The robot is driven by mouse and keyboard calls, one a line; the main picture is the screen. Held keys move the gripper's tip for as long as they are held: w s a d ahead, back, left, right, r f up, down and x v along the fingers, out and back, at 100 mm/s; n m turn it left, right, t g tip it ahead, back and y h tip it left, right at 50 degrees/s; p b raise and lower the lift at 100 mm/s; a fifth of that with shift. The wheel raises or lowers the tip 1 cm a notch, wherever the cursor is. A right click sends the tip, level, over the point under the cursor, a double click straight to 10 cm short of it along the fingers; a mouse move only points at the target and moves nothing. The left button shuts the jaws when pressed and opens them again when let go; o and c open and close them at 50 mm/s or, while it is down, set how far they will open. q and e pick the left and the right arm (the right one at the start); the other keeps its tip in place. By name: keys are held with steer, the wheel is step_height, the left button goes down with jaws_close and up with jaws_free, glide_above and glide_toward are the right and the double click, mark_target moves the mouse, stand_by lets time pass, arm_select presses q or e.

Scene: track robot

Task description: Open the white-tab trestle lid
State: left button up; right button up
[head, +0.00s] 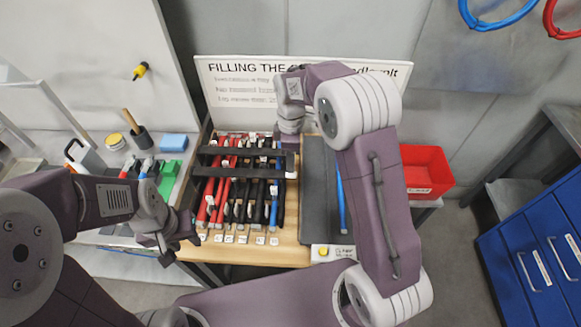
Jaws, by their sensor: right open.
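A wooden trestle top (285,250) stands in the middle, carrying a black slotted rack of red, black and blue-handled tools with small white tags along its front. A flat dark grey panel (318,185) lies beside the rack. A white labelled tab (332,253) with a yellow spot is at its front edge. I cannot tell for sure that this panel is the lid. My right gripper (288,150) is open and points down over the rack's back right part, apart from the white tab. My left gripper (182,246) is left of the trestle's front edge; its jaws are unclear.
A red bin (425,171) is right of the trestle. A blue drawer cabinet (535,255) stands far right. A bench at left holds a dark cup (141,138), a blue block (174,142) and a green block (168,180). A white sign (235,85) stands behind.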

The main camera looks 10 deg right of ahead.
step_height(320, 180, down, 6)
steer(key=shift+s+r, duration=0.1)
steer(key=shift+r, duration=0.1)
jaws_close()
stand_by(1.4)
